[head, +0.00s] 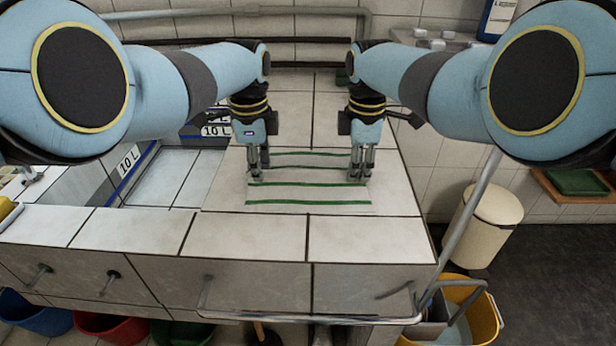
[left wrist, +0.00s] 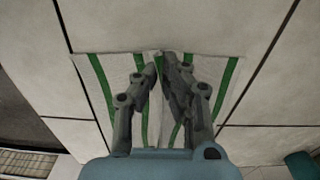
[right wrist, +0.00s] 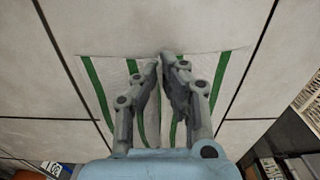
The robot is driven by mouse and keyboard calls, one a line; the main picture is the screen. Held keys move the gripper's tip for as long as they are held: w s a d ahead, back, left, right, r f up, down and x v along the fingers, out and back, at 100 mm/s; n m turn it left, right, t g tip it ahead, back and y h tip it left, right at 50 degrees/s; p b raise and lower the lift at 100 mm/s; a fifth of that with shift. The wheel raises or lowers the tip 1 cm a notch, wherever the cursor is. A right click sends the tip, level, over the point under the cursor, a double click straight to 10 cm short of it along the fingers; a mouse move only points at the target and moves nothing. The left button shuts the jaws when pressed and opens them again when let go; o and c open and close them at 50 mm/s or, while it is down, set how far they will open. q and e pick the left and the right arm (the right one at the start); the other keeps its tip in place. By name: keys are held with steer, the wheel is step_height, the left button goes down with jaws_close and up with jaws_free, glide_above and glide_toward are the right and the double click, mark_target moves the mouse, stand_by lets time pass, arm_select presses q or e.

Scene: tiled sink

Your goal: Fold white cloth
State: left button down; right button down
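The white cloth (head: 308,193) with several green stripes lies spread on the tiled counter. Its stripes run left to right in the head view. My left gripper (head: 257,176) is down at the cloth's left edge, near the middle of that edge. In the left wrist view its fingertips (left wrist: 158,68) are closed together on the cloth (left wrist: 208,75), which rises in a small ridge between them. My right gripper (head: 358,174) is likewise at the right edge. In the right wrist view its fingertips (right wrist: 160,65) are closed on a similar ridge of the cloth (right wrist: 205,72). The fingers hide part of the cloth.
A sink basin (head: 170,178) with blue-edged walls lies left of the cloth. The tiled counter (head: 370,236) is bare in front of the cloth. A pipe (head: 250,12) runs along the back wall. A cream bin (head: 480,222) and a yellow bucket (head: 482,318) stand below at right.

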arm_select(q)
steer(key=shift+s+f, duration=0.15)
steer(key=shift+s, duration=0.05)
arm_select(e)
steer(key=shift+s, duration=0.1)
